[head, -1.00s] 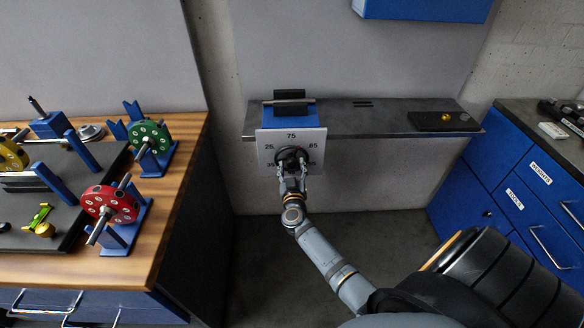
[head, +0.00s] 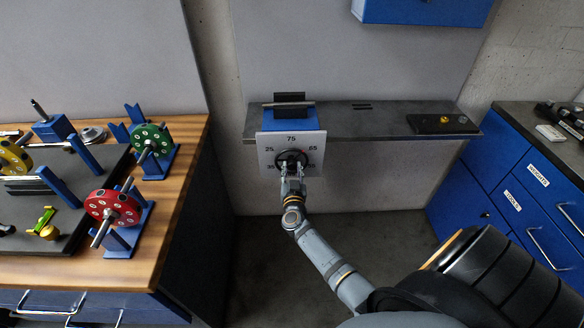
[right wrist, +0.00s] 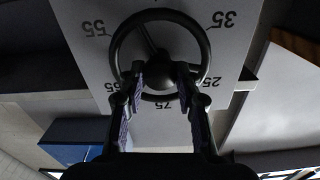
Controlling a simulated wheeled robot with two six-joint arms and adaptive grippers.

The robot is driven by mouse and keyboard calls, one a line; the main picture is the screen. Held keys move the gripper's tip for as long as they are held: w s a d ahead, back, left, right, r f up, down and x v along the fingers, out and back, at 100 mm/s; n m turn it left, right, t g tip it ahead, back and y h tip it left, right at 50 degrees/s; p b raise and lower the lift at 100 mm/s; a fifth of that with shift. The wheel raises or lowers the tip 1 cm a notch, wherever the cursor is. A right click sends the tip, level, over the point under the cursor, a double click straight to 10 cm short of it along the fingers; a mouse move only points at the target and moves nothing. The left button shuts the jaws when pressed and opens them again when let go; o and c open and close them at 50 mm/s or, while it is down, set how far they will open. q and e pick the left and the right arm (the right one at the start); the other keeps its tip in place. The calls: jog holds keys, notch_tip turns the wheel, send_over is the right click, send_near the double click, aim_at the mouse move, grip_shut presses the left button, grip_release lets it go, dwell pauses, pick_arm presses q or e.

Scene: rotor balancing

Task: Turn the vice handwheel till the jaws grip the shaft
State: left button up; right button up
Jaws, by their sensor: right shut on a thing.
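The vice (head: 289,123) is a blue block on the wall shelf. Its dark jaws (head: 290,97) stand on top, with a pale shaft (head: 275,106) lying across at them. I cannot tell if the jaws touch the shaft. A white dial plate (head: 310,142) with numbers hangs on its front. The black handwheel (head: 304,158) sits at the plate's middle and also shows in the right wrist view (right wrist: 117,45). My right gripper (head: 291,166) is shut on the handwheel from the front, its fingers near the hub (right wrist: 160,80). My left gripper is out of view.
The grey shelf (head: 370,122) carries a dark tray (head: 430,125) at right. A wooden bench (head: 180,190) at left holds a red rotor (head: 108,207), a green rotor (head: 152,140) and other parts. Blue drawers (head: 500,190) stand at right. The floor between is clear.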

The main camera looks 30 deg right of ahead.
jog(key=m, duration=0.3)
jog(key=shift+p, duration=0.4)
jog(key=m, duration=0.2)
jog(key=shift+m, duration=0.3)
jog(key=m, duration=0.5)
jog(key=shift+f+m, duration=0.1)
jog(key=shift+m, duration=0.2)
jog(key=m, duration=0.5)
jog(key=shift+f+b, duration=0.1)
jog(key=shift+b, duration=0.2)
jog(key=m+b, duration=0.1)
jog(key=m, duration=0.5)
jog(key=shift+m+b, duration=0.3)
jog(key=shift+b, duration=0.1)
jog(key=o, duration=1.1)
jog(key=shift+o, duration=0.2)
